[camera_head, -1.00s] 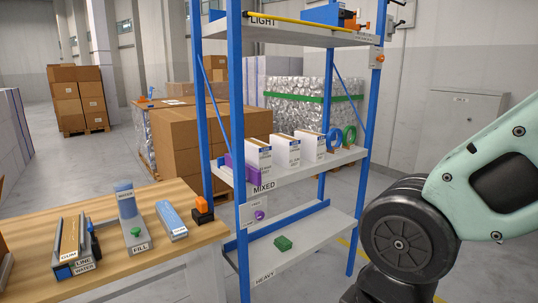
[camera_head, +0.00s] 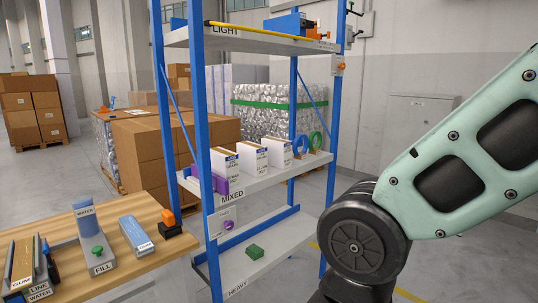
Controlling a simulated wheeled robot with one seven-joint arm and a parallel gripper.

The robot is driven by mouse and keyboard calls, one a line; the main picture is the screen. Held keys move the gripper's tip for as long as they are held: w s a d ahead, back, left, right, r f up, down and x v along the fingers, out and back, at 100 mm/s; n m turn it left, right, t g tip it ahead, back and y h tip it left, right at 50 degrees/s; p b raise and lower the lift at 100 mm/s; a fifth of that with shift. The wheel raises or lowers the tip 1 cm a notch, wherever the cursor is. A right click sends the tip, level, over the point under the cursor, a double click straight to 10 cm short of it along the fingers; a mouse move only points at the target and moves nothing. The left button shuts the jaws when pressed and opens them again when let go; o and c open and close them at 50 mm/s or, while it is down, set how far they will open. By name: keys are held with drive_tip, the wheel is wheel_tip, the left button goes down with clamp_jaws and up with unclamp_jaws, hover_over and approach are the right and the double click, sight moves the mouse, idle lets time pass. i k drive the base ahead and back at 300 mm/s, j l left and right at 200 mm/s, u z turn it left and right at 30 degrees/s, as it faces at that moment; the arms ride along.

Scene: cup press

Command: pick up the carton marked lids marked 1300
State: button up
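Three white cartons with small printed labels stand in a row on the middle shelf marked MIXED (camera_head: 270,183). They are the left carton (camera_head: 223,164), the middle carton (camera_head: 252,159) and the right carton (camera_head: 279,153). Their print is too small to read, so I cannot tell which one is marked lids 1300. My arm, pale green with a black joint, fills the right side of the view. My gripper is not in view.
A purple block (camera_head: 206,180) and blue and green rings (camera_head: 315,142) flank the cartons. Blue posts (camera_head: 203,120) frame the shelf. A wooden bench (camera_head: 128,262) with fixtures stands left. Floor right of the shelf is partly hidden by my arm.

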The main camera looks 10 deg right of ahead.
sight(280, 150)
drive_tip(key=i+l+z, duration=0.1)
drive_tip(key=z, duration=0.4)
drive_tip(key=i+z, duration=0.45)
drive_tip(key=i+j+z, duration=0.15)
drive_tip(key=i, duration=0.4)
drive_tip(key=i+j+z, duration=0.15)
drive_tip(key=i+j, duration=0.15)
drive_tip(key=i, duration=0.2)
drive_tip(key=i+j, duration=0.15)
drive_tip(key=j, duration=0.2)
drive_tip(key=i+j, duration=0.15)
drive_tip(key=j, duration=0.2)
drive_tip(key=i+j, duration=0.1)
drive_tip(key=j, duration=0.3)
